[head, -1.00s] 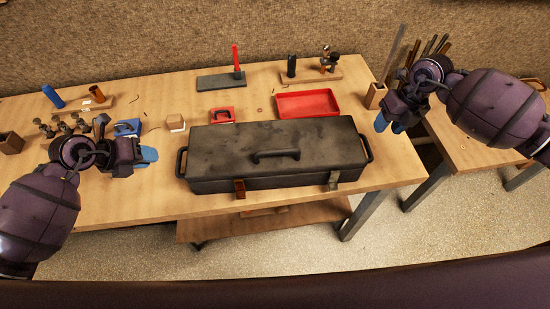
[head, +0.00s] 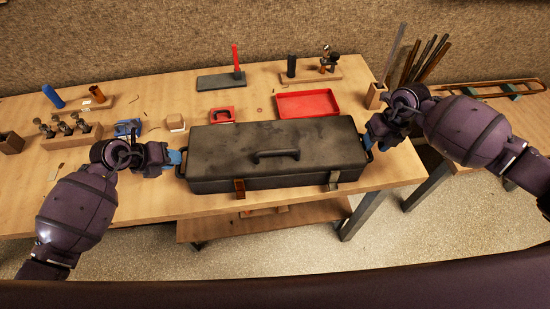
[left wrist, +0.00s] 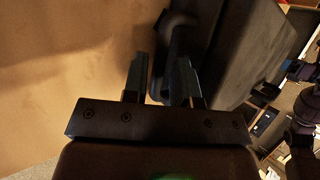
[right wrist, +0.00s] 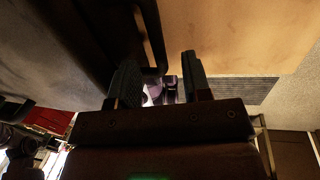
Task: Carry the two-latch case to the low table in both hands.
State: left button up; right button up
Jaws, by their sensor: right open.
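The two-latch case (head: 270,158) is dark and long, and lies shut on the wooden bench. A handle sits on its lid and two latches (head: 240,188) (head: 334,180) are on its front. My left gripper (head: 178,165) is at the left end handle. In the left wrist view that handle (left wrist: 172,45) runs between its fingers; whether they press on it is unclear. My right gripper (head: 368,140) is open at the right end handle. In the right wrist view the handle bar (right wrist: 153,35) lies between the spread fingers. I cannot identify the low table.
A wooden block with valves (head: 72,132) is to the left. Another bench (head: 505,115) stands at the right. Bare floor lies in front.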

pick_arm(q)
jog(key=shift+x, duration=1.5)
pick_arm(e)
jog(key=shift+a+f, duration=0.15)
jog(key=shift+f, duration=0.6)
jog(key=shift+a+f, duration=0.15)
jog(key=shift+f, duration=0.55)
pick_arm(q)
grip_shut()
pick_arm(e)
jog(key=c, duration=0.5)
grip_shut()
pick_arm(q)
jog(key=shift+r, duration=0.1)
pick_arm(e)
jog(key=shift+r, duration=0.1)
